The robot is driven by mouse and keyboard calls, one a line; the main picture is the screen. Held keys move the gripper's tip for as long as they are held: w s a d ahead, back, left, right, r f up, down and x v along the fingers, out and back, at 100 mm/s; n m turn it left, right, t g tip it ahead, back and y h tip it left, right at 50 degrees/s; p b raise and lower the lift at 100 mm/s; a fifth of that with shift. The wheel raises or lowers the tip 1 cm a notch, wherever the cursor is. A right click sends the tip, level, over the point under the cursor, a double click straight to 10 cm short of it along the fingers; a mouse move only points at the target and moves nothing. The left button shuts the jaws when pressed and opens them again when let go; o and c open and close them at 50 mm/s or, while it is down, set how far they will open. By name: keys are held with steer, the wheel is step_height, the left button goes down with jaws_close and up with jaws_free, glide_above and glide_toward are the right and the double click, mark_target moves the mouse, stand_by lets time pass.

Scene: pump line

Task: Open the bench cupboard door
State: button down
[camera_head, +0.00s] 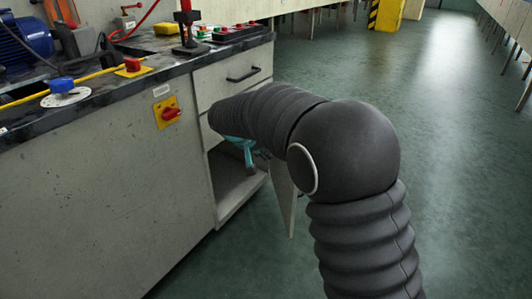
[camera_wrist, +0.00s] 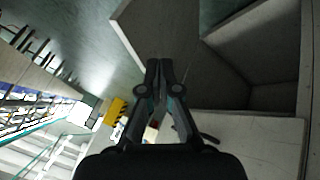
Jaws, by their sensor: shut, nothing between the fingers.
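The bench cupboard door (camera_head: 284,196) is a pale panel standing swung out from the bench, partly hidden behind my arm in the head view. The cupboard opening (camera_head: 232,182) shows a dark, empty-looking inside. In the wrist view the door (camera_wrist: 180,38) lies ahead of my fingers, with the cupboard inside (camera_wrist: 268,55) to its right. My gripper (camera_wrist: 158,68) is shut and empty, its tips overlapping the door in that view. In the head view my gripper (camera_head: 250,168) is in front of the opening, left of the door. Whether it touches the door I cannot tell.
A drawer (camera_head: 232,77) with a dark handle is above the cupboard. The bench top holds a blue motor (camera_head: 25,40), a red-knobbed switch (camera_head: 168,113) is on the bench front, and a yellow block (camera_head: 388,14) stands far off. The green floor to the right is clear.

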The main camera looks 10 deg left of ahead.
steer(key=w+d+f, duration=0.5)
steer(key=d, duration=0.1)
steer(key=shift+f+b, duration=0.15)
steer(key=shift+b, duration=0.15)
